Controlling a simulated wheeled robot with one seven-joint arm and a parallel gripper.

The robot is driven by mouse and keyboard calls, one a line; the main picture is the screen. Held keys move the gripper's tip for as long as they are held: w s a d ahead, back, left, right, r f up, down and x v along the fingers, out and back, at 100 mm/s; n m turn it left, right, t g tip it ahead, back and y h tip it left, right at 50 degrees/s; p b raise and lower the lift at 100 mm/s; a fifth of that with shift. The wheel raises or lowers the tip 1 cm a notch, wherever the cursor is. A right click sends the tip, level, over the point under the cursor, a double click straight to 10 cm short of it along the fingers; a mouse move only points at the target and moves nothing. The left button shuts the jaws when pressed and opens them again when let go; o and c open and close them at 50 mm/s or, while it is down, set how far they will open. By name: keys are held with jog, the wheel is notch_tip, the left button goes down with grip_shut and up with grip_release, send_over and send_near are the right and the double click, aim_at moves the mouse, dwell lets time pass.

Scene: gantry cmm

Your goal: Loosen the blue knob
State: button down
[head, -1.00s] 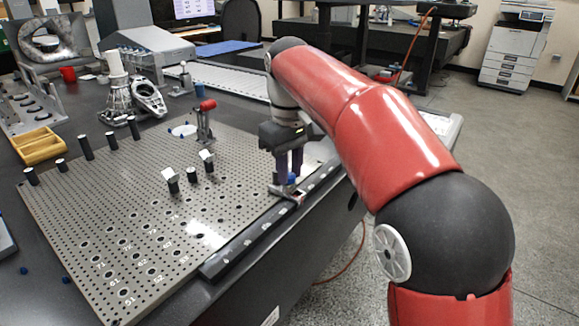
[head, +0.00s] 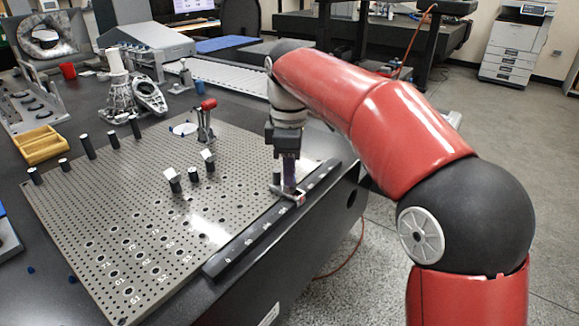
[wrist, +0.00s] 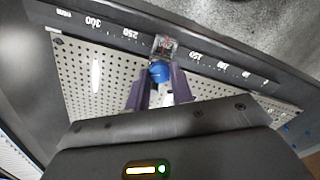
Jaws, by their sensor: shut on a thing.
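The blue knob (wrist: 159,72) shows in the wrist view between the two purple fingertips of my gripper (wrist: 160,88). My gripper is shut on it. The knob is on a small metal fitting (wrist: 164,47) at the edge of the plate, beside the dark numbered scale. In the head view my gripper (head: 288,183) points down onto the metal fitting (head: 288,196) at the plate's right edge. The knob is hidden there by the fingers.
The perforated plate (head: 130,235) carries several dark posts and a red-handled clamp (head: 206,118). The dark scale bar (head: 270,232) runs along its right edge. A yellow wooden tray (head: 40,146) and grey castings (head: 120,95) stand behind it.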

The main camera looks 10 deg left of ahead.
jog(key=n, duration=0.5)
jog(key=shift+a, duration=0.1)
dwell(0.5)
jog(key=c, duration=1.2)
grip_release()
